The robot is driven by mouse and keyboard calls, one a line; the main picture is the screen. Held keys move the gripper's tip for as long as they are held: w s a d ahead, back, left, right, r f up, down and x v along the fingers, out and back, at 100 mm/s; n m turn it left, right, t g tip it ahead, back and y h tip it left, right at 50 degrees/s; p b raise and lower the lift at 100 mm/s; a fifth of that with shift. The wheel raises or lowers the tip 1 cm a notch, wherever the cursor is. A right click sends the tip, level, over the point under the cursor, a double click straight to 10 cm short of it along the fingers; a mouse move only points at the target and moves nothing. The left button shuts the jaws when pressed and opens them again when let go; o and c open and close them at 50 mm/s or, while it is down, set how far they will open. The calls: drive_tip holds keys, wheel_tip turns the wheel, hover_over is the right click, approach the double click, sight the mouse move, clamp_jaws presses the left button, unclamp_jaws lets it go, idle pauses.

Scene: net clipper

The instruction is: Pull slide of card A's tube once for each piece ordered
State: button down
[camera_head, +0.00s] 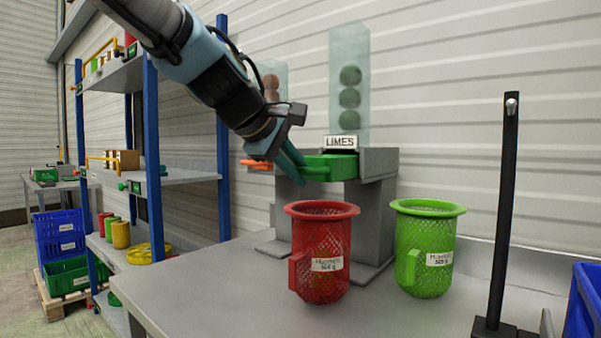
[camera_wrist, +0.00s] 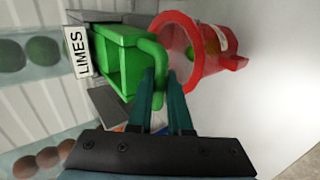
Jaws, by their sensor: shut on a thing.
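A clear upright tube (camera_head: 350,72) with green limes stacked in it stands on a grey stand, above a card reading LIMES (camera_head: 342,142). The tube's green slide (camera_head: 332,164) is below the card, and its looped handle shows in the wrist view (camera_wrist: 157,60). My gripper (camera_head: 308,170) is shut on that handle, with its green fingers (camera_wrist: 166,88) on either side of it. A second tube (camera_head: 272,80) with brownish-red balls stands to the left, with an orange slide (camera_head: 256,164). No card marked A is readable.
A red mesh basket (camera_head: 322,245) stands on the table in front of the green slide. A green mesh basket (camera_head: 427,240) stands to its right. A black post (camera_head: 505,190) and a blue crate (camera_head: 585,300) are at the right. Shelves (camera_head: 150,140) stand left.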

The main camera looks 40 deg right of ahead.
drive_tip(key=shift+w+r, duration=0.15)
drive_tip(key=shift+r, duration=0.15)
drive_tip(key=w+d+p, duration=0.1)
drive_tip(key=d+p, duration=0.1)
drive_tip(key=d, duration=0.1)
drive_tip(key=d+p, duration=0.2)
drive_tip(key=d, duration=0.1)
drive_tip(key=w+d+p, duration=0.1)
drive_tip(key=d+p, duration=0.1)
drive_tip(key=d, duration=0.2)
drive_tip(key=shift+w, duration=0.35)
idle(0.6)
drive_tip(key=c, duration=0.8)
unclamp_jaws()
drive_tip(key=shift+s+f, duration=0.1)
drive_tip(key=shift+f, duration=0.05)
drive_tip(key=b+v, duration=0.1)
drive_tip(key=v, duration=1)
